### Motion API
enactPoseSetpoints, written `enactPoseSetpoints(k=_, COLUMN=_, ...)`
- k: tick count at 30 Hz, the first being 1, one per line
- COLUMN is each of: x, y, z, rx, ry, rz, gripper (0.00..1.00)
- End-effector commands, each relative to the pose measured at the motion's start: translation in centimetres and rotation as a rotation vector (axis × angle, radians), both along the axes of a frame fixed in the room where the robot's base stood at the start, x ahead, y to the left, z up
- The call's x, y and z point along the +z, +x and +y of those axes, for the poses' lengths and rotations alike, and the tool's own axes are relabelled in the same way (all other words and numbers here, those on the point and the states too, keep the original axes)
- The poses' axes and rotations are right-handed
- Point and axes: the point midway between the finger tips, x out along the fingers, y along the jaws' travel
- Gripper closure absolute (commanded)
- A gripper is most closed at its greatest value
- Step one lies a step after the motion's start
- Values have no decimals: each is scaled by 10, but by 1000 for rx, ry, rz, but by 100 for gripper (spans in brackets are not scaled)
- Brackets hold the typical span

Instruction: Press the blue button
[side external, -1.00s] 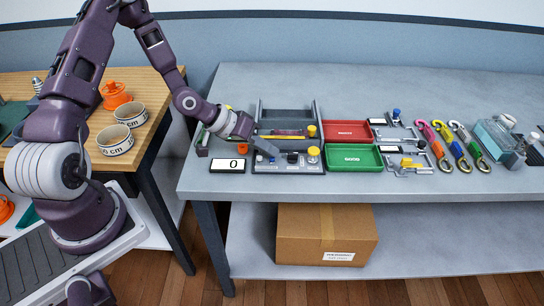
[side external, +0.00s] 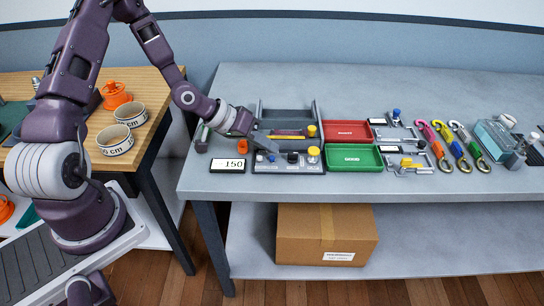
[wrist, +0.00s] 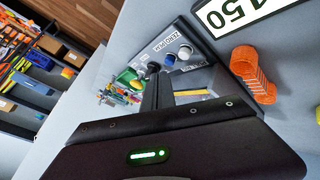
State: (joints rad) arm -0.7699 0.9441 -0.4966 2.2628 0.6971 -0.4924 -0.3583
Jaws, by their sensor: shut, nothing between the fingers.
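The blue button (side external: 271,157) is on the small control panel at the front of the grey bench. It also shows in the wrist view (wrist: 169,60), between a pale button (wrist: 185,52) and a black knob (wrist: 152,67). My gripper (side external: 270,147) is shut and empty, its fingertips pointing down toward the panel, close to the blue button. Contact cannot be made out. In the wrist view the shut fingers (wrist: 156,92) reach toward the row of controls. The display (side external: 228,166) left of the panel reads 150.
An orange object (side external: 242,146) stands beside the display. Red (side external: 348,132) and green (side external: 353,157) trays are to the right. Carabiners (side external: 455,145) lie farther right.

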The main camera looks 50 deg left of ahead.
Motion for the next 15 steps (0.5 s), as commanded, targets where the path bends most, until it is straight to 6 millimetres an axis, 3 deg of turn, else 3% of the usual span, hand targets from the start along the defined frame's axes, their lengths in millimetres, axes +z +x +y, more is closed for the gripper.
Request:
enactPoseSetpoints(k=7, x=3, y=0, z=0, rx=0, ry=1, rz=-2, gripper=100)
enactPoseSetpoints(k=15, x=31, y=1, z=1, rx=0, ry=1, rz=-3, gripper=100)
